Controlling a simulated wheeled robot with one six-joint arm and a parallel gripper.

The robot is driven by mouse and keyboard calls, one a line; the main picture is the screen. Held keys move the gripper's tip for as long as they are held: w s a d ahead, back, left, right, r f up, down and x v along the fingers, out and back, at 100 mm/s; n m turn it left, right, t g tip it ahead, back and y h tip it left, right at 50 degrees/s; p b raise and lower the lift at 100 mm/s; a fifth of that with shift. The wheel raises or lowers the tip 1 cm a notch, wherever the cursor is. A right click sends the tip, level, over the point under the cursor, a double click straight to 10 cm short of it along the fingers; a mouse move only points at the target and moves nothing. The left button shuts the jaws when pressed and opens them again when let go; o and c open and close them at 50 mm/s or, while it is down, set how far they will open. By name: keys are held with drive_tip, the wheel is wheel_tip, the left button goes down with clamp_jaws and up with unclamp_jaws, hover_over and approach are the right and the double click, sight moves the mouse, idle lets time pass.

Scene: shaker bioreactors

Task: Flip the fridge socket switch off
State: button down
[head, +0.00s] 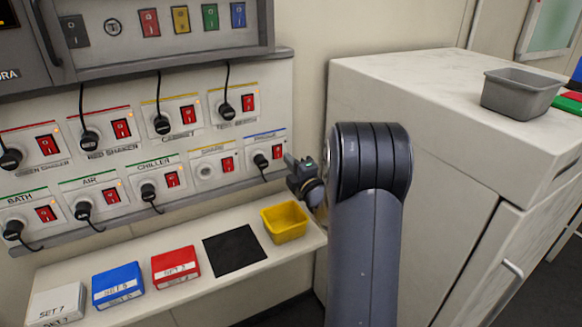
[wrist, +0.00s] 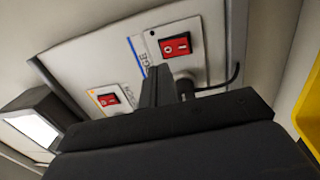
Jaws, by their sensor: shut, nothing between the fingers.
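The fridge socket (head: 256,149) is at the right end of the lower row on the wall panel, with a blue stripe and a black plug (head: 261,161) in it. Its red rocker switch (head: 277,152) is right of the plug. In the wrist view the red switch (wrist: 176,46) shows O and I marks; I cannot tell which side is pressed in. My gripper (head: 291,161) is shut and empty, just right of the switch in the head view. In the wrist view the shut fingers (wrist: 157,88) point at the socket, just below the switch, partly covering the label; contact is unclear.
A spare socket (head: 213,164) without a plug sits to the left, its switch (wrist: 108,99) also in the wrist view. Below are a shelf with a yellow bin (head: 285,222), a black mat (head: 234,250) and set boxes. A white cabinet (head: 450,75) bounds the right side.

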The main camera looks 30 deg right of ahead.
drive_tip(key=s+r+b, duration=0.1)
drive_tip(key=s, duration=0.7)
drive_tip(key=shift+s+d+b, duration=0.15)
drive_tip(key=shift+s+b, duration=0.15)
drive_tip(key=shift+s, duration=0.1)
drive_tip(key=shift+w, duration=0.15)
